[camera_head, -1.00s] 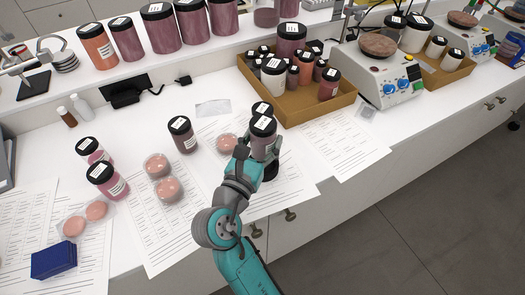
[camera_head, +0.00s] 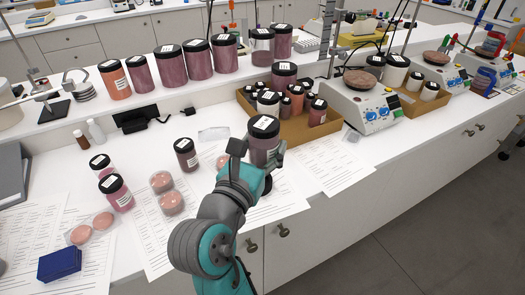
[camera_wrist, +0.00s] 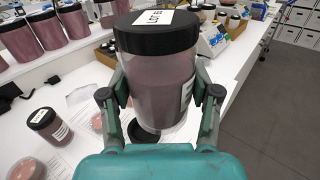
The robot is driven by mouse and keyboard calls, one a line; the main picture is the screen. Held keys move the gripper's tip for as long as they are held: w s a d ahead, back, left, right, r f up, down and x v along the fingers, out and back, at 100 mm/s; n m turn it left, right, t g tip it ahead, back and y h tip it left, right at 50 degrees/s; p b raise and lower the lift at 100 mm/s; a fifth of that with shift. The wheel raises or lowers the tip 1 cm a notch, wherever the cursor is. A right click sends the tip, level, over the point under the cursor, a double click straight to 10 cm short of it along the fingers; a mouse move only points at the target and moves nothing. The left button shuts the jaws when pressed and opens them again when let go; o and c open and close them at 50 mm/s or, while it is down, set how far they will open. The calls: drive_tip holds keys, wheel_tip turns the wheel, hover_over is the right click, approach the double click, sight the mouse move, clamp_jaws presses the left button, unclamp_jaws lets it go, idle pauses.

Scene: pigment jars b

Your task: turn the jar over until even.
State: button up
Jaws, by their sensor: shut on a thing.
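A clear jar of mauve pigment (camera_head: 264,148) with a black lid and white label is held upright in my gripper (camera_head: 258,153). In the wrist view the jar (camera_wrist: 158,75) fills the middle, and the two fingers of my gripper (camera_wrist: 160,92) press on its sides. The jar is above the bench. The pigment stops below the lid, with a paler band above it. A black round thing (camera_wrist: 150,131) shows beneath the jar, partly hidden. The far side of the jar is hidden.
A cardboard tray (camera_head: 292,137) of jars stands right of the held jar, beside a hotplate (camera_head: 366,115). A dark-lidded jar (camera_head: 186,154) and pink dishes (camera_head: 170,203) stand left. Large jars line the raised shelf behind. Printed sheets (camera_head: 335,163) cover the front.

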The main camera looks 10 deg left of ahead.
drive_tip(key=m, duration=0.6)
drive_tip(key=shift+d+m, duration=0.1)
drive_tip(key=shift+m, duration=0.3)
drive_tip(key=m, duration=0.6)
drive_tip(key=shift+f+m, duration=0.1)
drive_tip(key=shift+m, duration=0.2)
drive_tip(key=m, duration=0.7)
drive_tip(key=shift+f, duration=0.15)
drive_tip(key=m, duration=0.7)
